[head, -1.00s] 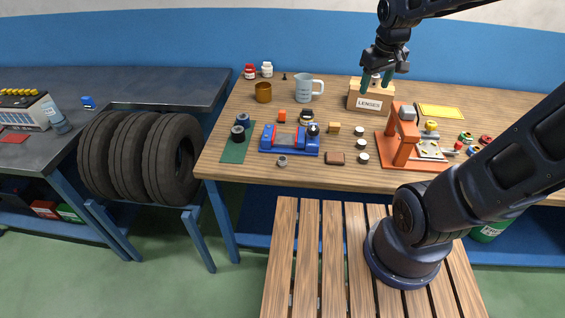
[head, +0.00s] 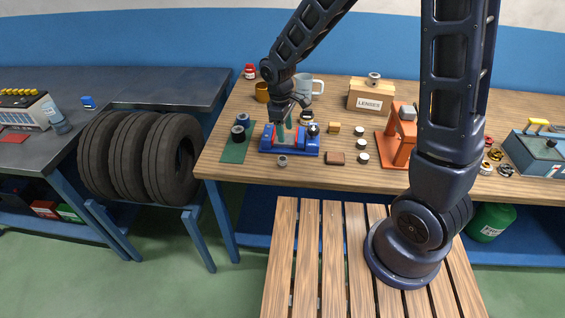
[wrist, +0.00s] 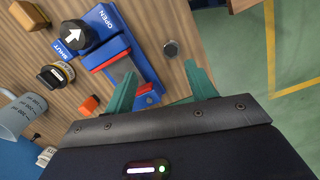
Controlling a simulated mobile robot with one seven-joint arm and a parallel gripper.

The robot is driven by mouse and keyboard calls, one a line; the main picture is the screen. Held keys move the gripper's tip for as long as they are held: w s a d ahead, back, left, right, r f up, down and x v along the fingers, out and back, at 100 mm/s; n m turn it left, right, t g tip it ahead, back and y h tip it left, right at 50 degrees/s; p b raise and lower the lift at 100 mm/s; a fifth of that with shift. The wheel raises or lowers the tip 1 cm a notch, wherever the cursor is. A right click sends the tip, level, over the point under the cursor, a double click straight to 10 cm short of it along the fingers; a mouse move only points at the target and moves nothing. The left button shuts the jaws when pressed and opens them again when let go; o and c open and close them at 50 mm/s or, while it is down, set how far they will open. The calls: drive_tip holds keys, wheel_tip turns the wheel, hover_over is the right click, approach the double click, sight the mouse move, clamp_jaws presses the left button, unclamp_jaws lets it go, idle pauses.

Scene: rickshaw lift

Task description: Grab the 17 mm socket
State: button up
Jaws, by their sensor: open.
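My gripper (head: 287,124) is open and empty, above the blue vise (head: 268,142) on the bench; its teal fingers (wrist: 162,88) stand apart in the wrist view. Between and beyond them, a small dark grey hex-like piece (wrist: 172,48) lies on the wood; it shows in front of the vise in the head view (head: 282,161). Two dark cylinders (head: 242,120) stand on the green mat (head: 231,153) left of the vise. Another small grey ring-like piece (head: 374,75) sits on the LENGES box (head: 366,97). No size marking is readable, so I cannot tell which piece is the 17 mm socket.
The vise has a black arrow knob (wrist: 75,34) between OPEN and SHUT labels. An orange press (head: 396,140) stands to the right. Bare wood lies along the front edge.

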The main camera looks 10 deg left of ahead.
sight(283, 158)
drive_tip(key=shift+s+a+f+n, duration=0.2)
drive_tip(key=shift+s+a+f, duration=0.15)
drive_tip(key=shift+f, duration=0.25)
drive_tip(key=shift+s+a+f+n, duration=0.2)
drive_tip(key=shift+a+f, duration=0.25)
drive_tip(key=shift+f, duration=0.1)
drive_tip(key=shift+s+d+f, duration=0.1)
drive_tip(key=shift+d+f, duration=0.1)
drive_tip(key=shift+f, duration=1.5)
drive_tip(key=shift+s+d+f, duration=0.1)
drive_tip(key=shift+d+f, duration=0.05)
drive_tip(key=shift+f, duration=1.55)
drive_tip(key=shift+s+d+f, duration=0.1)
drive_tip(key=shift+d+f, duration=0.1)
drive_tip(key=shift+f, duration=1.5)
drive_tip(key=c, duration=1.1)
drive_tip(key=shift+r, duration=0.1)
